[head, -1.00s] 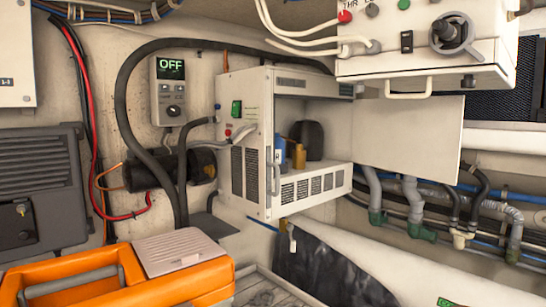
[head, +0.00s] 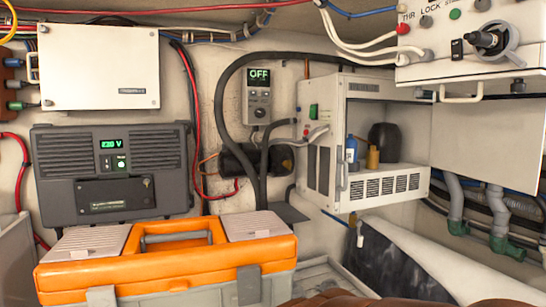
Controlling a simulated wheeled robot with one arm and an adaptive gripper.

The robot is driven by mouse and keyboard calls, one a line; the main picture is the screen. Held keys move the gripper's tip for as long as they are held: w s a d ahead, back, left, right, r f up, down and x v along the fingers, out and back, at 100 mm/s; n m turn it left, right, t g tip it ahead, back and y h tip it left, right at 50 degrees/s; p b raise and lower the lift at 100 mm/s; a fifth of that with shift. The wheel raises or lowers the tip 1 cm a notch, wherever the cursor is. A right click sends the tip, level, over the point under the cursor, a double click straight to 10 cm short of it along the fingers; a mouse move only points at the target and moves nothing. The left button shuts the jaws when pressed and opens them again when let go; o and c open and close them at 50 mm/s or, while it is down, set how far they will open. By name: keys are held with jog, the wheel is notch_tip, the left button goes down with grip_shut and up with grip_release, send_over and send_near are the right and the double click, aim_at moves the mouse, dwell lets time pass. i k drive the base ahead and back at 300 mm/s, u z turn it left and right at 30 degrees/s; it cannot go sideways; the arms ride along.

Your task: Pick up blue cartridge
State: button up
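A small blue cartridge (head: 351,151) stands upright inside the open-fronted white cabinet (head: 319,140) in the head view, right of centre. It is near the left side of the opening, and the cabinet's left front edge partly borders it. A brass-coloured cylinder (head: 373,158) stands just to its right, and a larger black rounded object (head: 385,143) is behind them. My gripper is not in view.
An orange toolbox (head: 170,262) fills the lower left foreground. A control panel with a knob (head: 455,45) overhangs the upper right. A flat white panel (head: 490,145) is right of the cabinet, with pipes below. A dark grey unit (head: 112,175) is on the left wall.

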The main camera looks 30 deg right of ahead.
aim_at(351, 152)
jog(key=u, duration=1.65)
jog(key=k, duration=0.9)
jog(key=z, duration=1.75)
